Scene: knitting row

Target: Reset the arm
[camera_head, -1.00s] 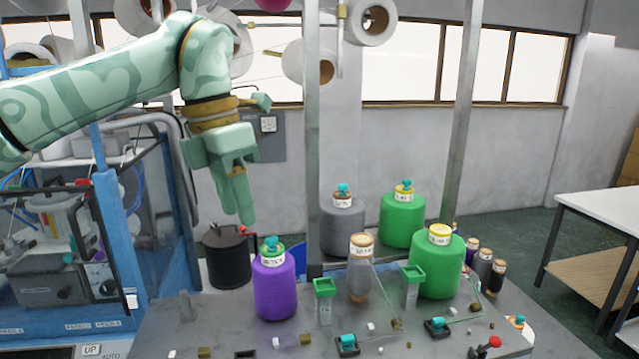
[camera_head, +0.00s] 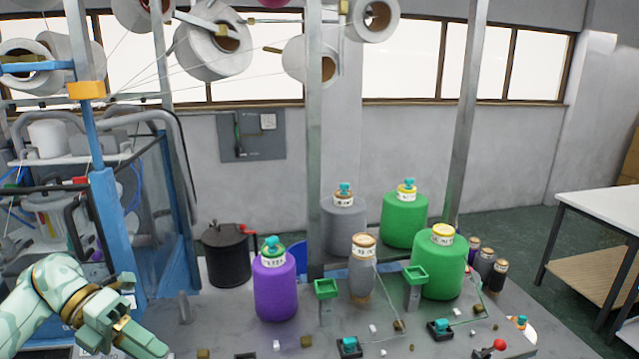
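My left gripper (camera_head: 146,343) is low at the left front, over the left part of the grey table (camera_head: 215,318). Its arm comes in from the lower left corner. The fingers point down and to the right, and the view does not show whether they are open or shut. Nothing is visible in them. The purple yarn cone (camera_head: 275,290) stands upright to the right, apart from the gripper. My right gripper is not in the picture.
A dark pot (camera_head: 228,257) stands behind the purple cone. A blue-framed machine (camera_head: 105,225) is at the left. A white side table (camera_head: 605,205) is at the right.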

